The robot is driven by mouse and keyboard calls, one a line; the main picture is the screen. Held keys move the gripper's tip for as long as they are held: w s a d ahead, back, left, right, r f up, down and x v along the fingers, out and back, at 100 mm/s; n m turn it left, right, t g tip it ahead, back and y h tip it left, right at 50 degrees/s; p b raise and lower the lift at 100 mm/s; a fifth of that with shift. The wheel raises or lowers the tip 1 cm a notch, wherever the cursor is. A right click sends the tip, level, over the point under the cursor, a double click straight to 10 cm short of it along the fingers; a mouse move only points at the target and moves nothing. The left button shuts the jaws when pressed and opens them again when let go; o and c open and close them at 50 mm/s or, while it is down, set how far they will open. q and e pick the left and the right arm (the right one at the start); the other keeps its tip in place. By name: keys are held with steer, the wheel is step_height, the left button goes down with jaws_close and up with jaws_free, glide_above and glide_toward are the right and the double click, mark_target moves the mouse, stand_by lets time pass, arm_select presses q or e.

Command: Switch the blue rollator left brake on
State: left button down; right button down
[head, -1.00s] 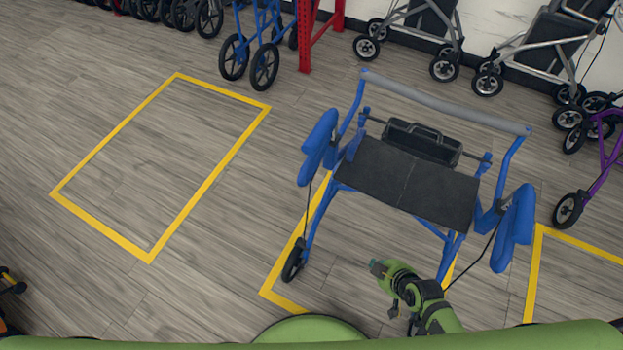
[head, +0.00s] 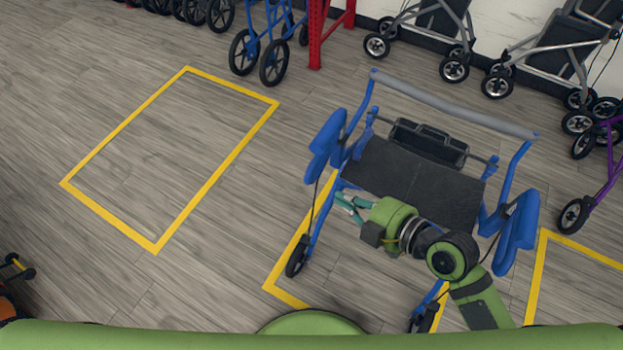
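The blue rollator (head: 494,222) stands upright in front of me, with a black seat (head: 412,182) and a grey bar across its back. Its two thick blue handle parts are at the picture's left (head: 325,146) and right (head: 517,219). Dark cables hang from both sides. The brake levers are too small to make out, so I cannot tell their setting. My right gripper (head: 346,204) is in front of the seat's lower left edge, below the picture-left handle and apart from it. Its teal fingertips look spread and empty. My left gripper is not in view.
A yellow floor outline (head: 160,250) to the left is empty, with clear floor around it. Another blue wheeled frame (head: 262,35) and a red post (head: 316,40) stand behind. Grey rollators (head: 545,50) are at the back right, and a purple one (head: 606,165) at the right edge.

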steer(key=d+f+p+x, duration=0.1)
steer(key=f+x, duration=0.1)
steer(key=x, duration=1.1)
steer(key=shift+w+d, duration=0.2)
steer(key=shift+d, duration=0.2)
steer(key=shift+f, duration=0.15)
